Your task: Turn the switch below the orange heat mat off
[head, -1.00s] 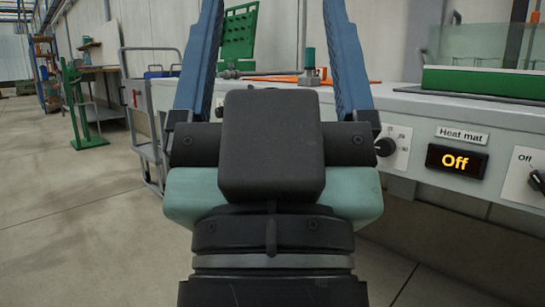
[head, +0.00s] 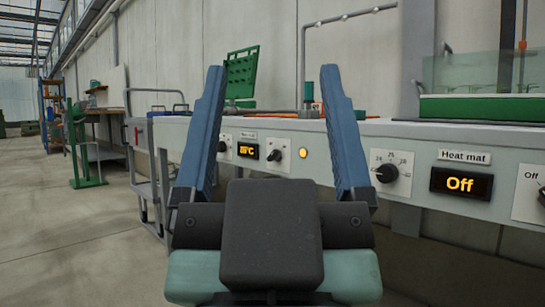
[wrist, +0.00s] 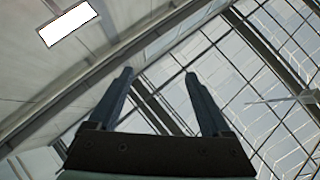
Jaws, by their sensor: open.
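Orange edges of the orange heat mat (head: 373,116) show on the bench top, partly hidden behind my right finger. On the panel below it is a black rotary switch (head: 275,156) on a white plate, its pointer slanting and its label too small to read. Beside it are a lit amber lamp (head: 303,153) and a display (head: 248,150) with an amber reading that looks like a temperature in °C. My gripper (head: 272,72) is open and empty, pointing up in front of the bench. The switch shows between its fingers, apart from them. The wrist view shows only the fingers (wrist: 158,72) against the roof.
To the right, a second panel has a dial (head: 386,172), a "Heat mat" display reading Off (head: 461,184) and a switch cut by the frame edge (head: 541,197). A green tray (head: 480,108) stands above.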

